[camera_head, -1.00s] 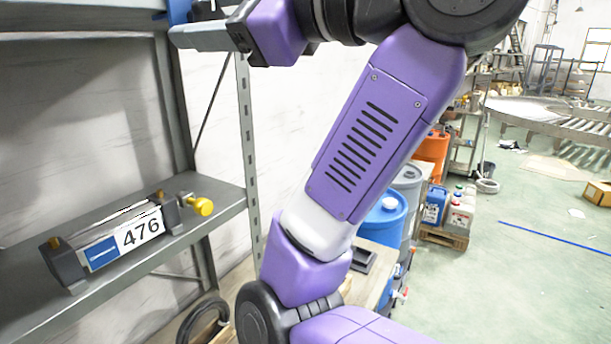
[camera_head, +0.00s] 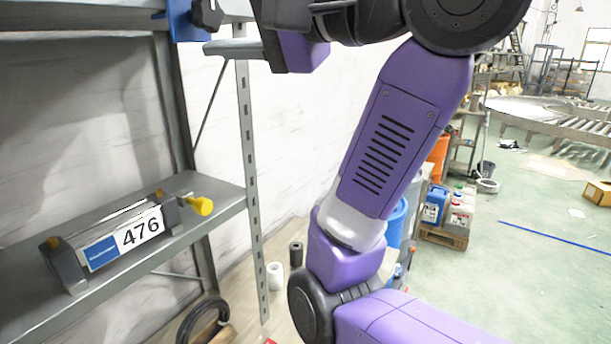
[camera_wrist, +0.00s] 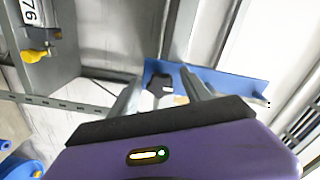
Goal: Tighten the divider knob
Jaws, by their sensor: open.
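A blue plate (camera_head: 187,28) stands at the upper shelf's edge, cut off by the top of the head view; it also shows in the wrist view (camera_wrist: 225,77). A black knob (camera_head: 207,15) sits on its face and also shows in the wrist view (camera_wrist: 161,83). My gripper (camera_wrist: 162,76) is open and empty. In the wrist view its two grey fingers point toward the plate, with the knob framed between them. In the head view one finger ends just right of and below the knob, apart from it. Whether the fingers flank the knob in depth, I cannot tell.
A grey unit labelled 476 (camera_head: 125,238) with a yellow knob (camera_head: 204,206) sits on the lower shelf (camera_head: 35,315). A perforated upright (camera_head: 250,170) stands at the shelf's right end. The upper shelf (camera_head: 85,14) is close to my gripper. Open floor lies far right.

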